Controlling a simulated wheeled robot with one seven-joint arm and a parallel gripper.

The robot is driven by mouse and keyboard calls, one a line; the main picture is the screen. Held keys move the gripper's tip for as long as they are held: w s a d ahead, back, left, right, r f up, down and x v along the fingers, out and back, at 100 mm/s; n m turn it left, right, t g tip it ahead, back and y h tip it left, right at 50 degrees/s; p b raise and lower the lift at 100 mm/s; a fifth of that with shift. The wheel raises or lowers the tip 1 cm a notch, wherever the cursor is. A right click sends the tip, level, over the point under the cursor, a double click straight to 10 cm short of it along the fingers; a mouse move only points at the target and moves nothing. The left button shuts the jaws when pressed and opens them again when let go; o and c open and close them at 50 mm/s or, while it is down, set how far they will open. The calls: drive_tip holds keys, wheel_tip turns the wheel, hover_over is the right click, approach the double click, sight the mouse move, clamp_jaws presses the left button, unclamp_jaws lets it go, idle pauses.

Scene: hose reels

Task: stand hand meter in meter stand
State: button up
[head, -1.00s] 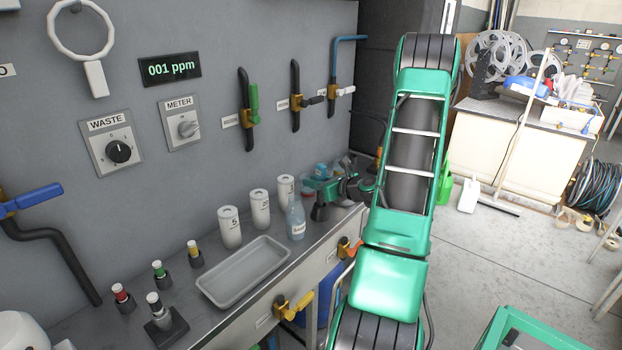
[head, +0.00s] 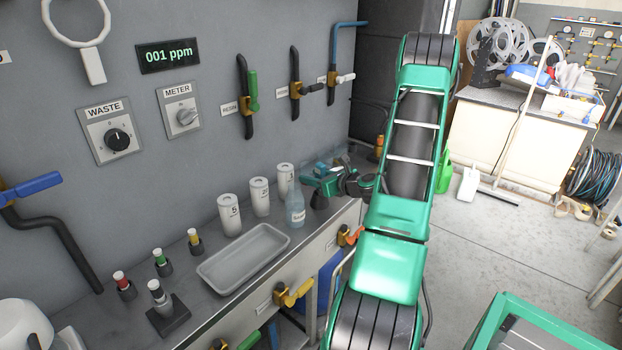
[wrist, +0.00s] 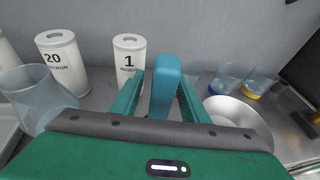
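A blue block-shaped thing (wrist: 166,82), which looks like the hand meter, is between the fingers of my gripper (wrist: 160,95) in the wrist view. The fingers are apart. A narrow gap shows at its left side, and its right side is close to or touching the right finger. In the head view my gripper (head: 322,180) is low over the far end of the counter and largely hides the meter. I cannot make out the meter stand for certain. A black square base (head: 168,318) holding a white-capped piece stands at the counter's near end.
White numbered canisters (head: 229,217) and a clear bottle (head: 295,206) stand left of my gripper. A grey tray (head: 243,258) lies nearer. The wrist view shows a metal bowl (wrist: 232,112) close right and glasses (wrist: 258,80) behind it. The wall is close behind.

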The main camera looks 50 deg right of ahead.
drive_tip(key=v, duration=1)
drive_tip(key=shift+s, duration=0.3)
drive_tip(key=shift+r, duration=0.1)
idle(0.4)
